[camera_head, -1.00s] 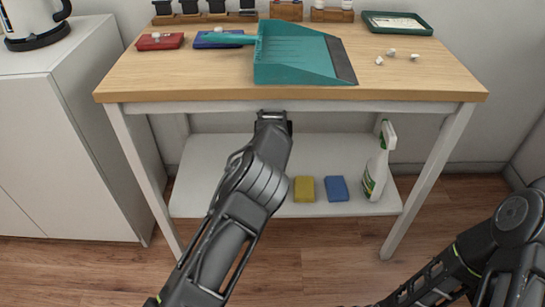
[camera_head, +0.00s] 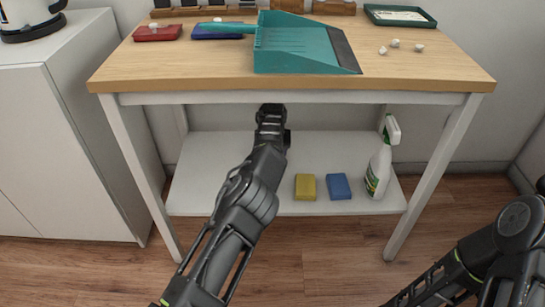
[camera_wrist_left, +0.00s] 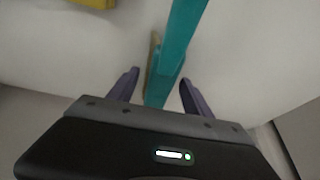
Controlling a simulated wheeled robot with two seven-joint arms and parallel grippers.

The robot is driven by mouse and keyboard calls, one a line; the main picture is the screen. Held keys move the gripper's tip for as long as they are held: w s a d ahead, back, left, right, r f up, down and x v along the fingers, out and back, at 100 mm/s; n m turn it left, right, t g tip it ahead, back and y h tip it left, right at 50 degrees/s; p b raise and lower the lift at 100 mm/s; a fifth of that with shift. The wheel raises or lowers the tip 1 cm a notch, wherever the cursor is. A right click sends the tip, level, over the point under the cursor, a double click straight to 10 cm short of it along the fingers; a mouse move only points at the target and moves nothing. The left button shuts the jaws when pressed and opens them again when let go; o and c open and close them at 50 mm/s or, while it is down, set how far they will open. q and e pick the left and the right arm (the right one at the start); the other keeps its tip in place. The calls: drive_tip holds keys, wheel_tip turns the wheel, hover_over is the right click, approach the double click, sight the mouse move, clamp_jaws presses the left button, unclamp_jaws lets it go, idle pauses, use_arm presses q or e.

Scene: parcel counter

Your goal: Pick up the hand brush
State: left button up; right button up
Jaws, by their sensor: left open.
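The hand brush (camera_wrist_left: 180,45) shows in the left wrist view as a long teal strip, with a tan edge beside it that may be its bristles. It lies over the white lower shelf (camera_wrist_left: 245,60). My left gripper (camera_wrist_left: 156,80) is open, its two dark fingers apart, with the teal part running between them. I cannot tell whether they touch it. In the head view my left gripper (camera_head: 271,112) is under the tabletop's front edge, and the brush is hidden there. My right arm is at the lower right, its gripper out of view.
The wooden tabletop (camera_head: 200,76) overhangs the shelf and bears a teal dustpan (camera_head: 295,50). A yellow sponge (camera_head: 305,187), a blue sponge (camera_head: 338,186) and a spray bottle (camera_head: 380,168) stand right of my left arm on the shelf. White table legs (camera_head: 432,180) flank it.

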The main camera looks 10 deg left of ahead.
idle(0.6)
use_arm(q)
clamp_jaws()
idle(0.4)
